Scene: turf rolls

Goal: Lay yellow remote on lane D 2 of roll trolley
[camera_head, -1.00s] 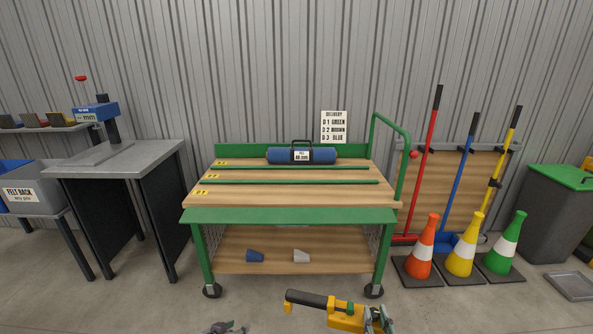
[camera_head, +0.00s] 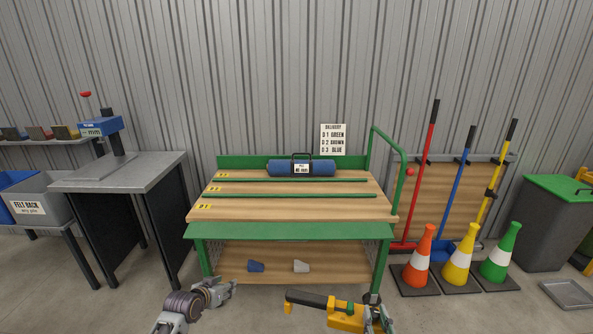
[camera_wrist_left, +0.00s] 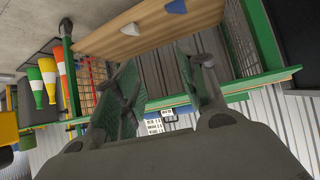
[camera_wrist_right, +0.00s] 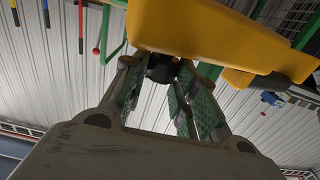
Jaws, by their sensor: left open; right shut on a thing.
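The yellow remote (camera_head: 345,316), a yellow body with a thick black bar, is at the bottom of the head view. My right gripper (camera_head: 376,312) is shut on its right end and holds it in front of the trolley. The yellow body also fills the top of the right wrist view (camera_wrist_right: 215,35). The roll trolley (camera_head: 290,230) has a wooden top with green dividers. Lane D 2 (camera_head: 290,188), the middle lane, is empty. My left gripper (camera_head: 228,289) is open and empty, in front of the trolley's lower left; its spread fingers show in the left wrist view (camera_wrist_left: 165,85).
A blue roll (camera_head: 320,169) with a handle lies in the back lane. The front lane is bare. A blue and a white piece (camera_head: 301,266) lie on the lower shelf. A grey bench (camera_head: 120,172) stands left; cones (camera_head: 460,252) and the green push handle (camera_head: 402,170) are right.

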